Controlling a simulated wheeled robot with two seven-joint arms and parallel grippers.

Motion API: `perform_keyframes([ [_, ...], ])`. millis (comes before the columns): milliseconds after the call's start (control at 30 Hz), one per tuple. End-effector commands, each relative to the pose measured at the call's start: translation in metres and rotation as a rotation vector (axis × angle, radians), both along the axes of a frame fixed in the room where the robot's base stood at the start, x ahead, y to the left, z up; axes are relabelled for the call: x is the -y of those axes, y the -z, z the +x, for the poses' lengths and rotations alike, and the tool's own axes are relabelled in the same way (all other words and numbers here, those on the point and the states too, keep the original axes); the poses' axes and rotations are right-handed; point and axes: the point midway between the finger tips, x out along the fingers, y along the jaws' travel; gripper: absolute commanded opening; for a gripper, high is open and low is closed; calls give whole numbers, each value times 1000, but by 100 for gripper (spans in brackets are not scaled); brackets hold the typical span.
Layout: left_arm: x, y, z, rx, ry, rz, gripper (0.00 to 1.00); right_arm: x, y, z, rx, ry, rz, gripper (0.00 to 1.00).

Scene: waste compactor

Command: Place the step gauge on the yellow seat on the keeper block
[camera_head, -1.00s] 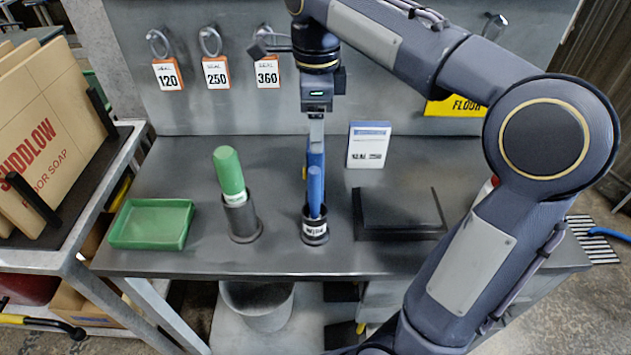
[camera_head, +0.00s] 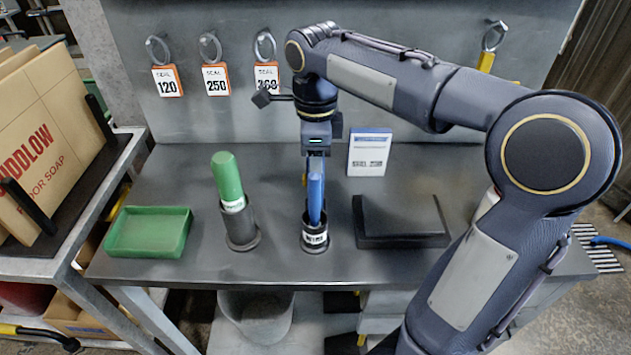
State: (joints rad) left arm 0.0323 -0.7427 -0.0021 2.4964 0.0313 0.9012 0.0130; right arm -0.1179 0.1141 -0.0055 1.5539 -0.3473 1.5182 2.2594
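My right gripper (camera_head: 316,172) points down from the arm entering at the right. It is at the top of a blue-handled tool (camera_head: 316,195) standing in a black cup (camera_head: 315,240) with a white label. Its fingers overlap the blue handle, so I cannot tell whether they are closed on it. No yellow seat is clearly visible, and I cannot identify the step gauge with certainty. My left gripper is out of view.
A green tray (camera_head: 148,245) and a green-handled tool (camera_head: 229,180) in a dark holder stand left on the grey bench (camera_head: 180,180). A white card (camera_head: 369,152) stands behind. Tags 120 (camera_head: 167,81), 250 (camera_head: 215,81) and 360 hang from rings on the back panel.

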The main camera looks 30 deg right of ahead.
Motion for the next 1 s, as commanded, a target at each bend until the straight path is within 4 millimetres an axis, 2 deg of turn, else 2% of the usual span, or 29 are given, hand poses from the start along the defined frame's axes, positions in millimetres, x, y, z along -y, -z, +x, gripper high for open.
perform_keyframes([
  [33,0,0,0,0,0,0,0,0,0,0,0,0,0,39],
  [333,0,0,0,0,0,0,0,0,0,0,0,0,0,0],
  [567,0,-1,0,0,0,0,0,0,-2,0,1,0,0,0],
  [667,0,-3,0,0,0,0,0,0,-11,1,5,-1,0,0],
  [1000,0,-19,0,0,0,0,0,0,-78,1,5,-1,0,0],
])
